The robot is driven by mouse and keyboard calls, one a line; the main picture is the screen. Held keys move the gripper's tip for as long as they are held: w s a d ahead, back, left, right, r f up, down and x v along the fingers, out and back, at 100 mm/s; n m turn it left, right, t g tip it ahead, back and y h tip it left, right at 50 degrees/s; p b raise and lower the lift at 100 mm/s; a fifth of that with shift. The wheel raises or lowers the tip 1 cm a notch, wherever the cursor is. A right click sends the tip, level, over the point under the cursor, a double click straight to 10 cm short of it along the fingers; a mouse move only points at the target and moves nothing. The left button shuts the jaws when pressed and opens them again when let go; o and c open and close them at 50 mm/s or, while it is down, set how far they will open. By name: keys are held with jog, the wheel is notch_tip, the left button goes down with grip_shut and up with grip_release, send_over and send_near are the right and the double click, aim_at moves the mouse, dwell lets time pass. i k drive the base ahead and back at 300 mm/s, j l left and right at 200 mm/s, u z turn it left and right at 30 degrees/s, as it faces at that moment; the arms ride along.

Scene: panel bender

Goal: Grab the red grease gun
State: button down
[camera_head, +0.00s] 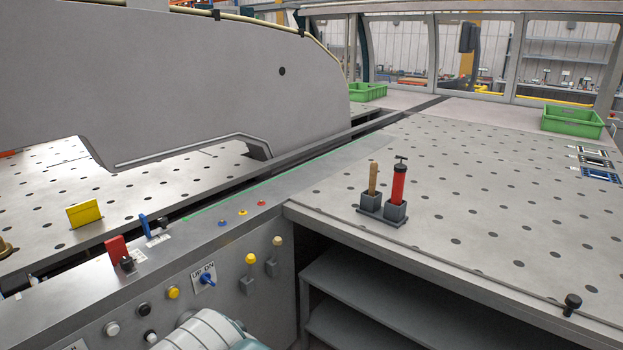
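The red grease gun (398,186) stands upright in the right cup of a small dark grey two-cup holder (370,213). It has a red cylinder and a black T-shaped top. Its lower end is hidden inside the cup. The holder sits near the front left corner of the perforated metal table on the right. A wooden-handled tool (373,177) stands in the left cup, close beside the grease gun. My gripper is not in view. Only a pale rounded part of my own body shows at the bottom edge.
A control panel (225,294) with knobs and levers runs along the lower left. A large grey machine plate (200,80) rises at the upper left. Open shelves (370,290) lie under the table. Green bins (572,121) stand farther back. A black knob (572,303) stands at the right front edge.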

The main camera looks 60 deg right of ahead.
aim_at(400, 169)
jog(key=z, duration=2.3)
